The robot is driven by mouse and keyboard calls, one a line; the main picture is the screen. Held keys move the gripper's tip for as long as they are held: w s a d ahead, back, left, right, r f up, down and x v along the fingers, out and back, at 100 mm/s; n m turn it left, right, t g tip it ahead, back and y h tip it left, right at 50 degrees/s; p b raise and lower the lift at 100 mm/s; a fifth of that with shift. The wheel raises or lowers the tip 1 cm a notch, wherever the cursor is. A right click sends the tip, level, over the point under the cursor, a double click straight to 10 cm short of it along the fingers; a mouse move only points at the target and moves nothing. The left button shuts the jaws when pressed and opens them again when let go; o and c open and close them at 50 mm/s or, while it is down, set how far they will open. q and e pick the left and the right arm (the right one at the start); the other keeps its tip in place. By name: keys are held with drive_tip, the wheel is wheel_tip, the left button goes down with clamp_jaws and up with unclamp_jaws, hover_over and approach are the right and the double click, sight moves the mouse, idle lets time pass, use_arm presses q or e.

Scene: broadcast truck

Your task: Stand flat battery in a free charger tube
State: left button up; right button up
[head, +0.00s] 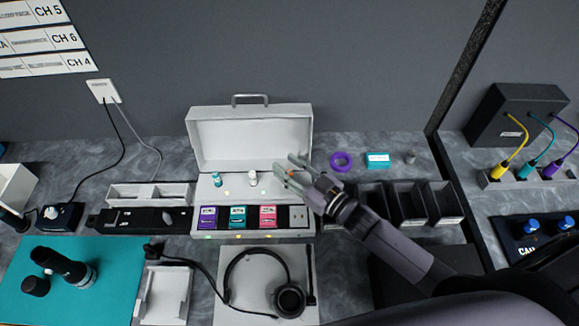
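The white charger case (250,139) stands open on the counter, its lid tilted back. On its upper deck a teal-topped battery (216,180) and a whitish battery (253,178) stand upright, with small lamps near them. My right gripper (285,164) is over the right end of this deck, its two fingers apart and pointing at the lid. A small reddish spot shows between the fingers; I cannot tell if it is a held battery or a lamp behind. The gripper hides the deck's right end, and no free tube shows clearly. My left gripper is out of view.
Purple (208,217), teal (238,217) and pink (268,216) packs sit in the case's front slots. Right of it are a purple tape roll (341,161), a teal box (378,160), a small grey cylinder (410,157) and black bins (408,203). A headset (288,299) lies in front.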

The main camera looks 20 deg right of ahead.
wheel_tip(320, 180, up, 10)
idle(0.7)
idle(1.0)
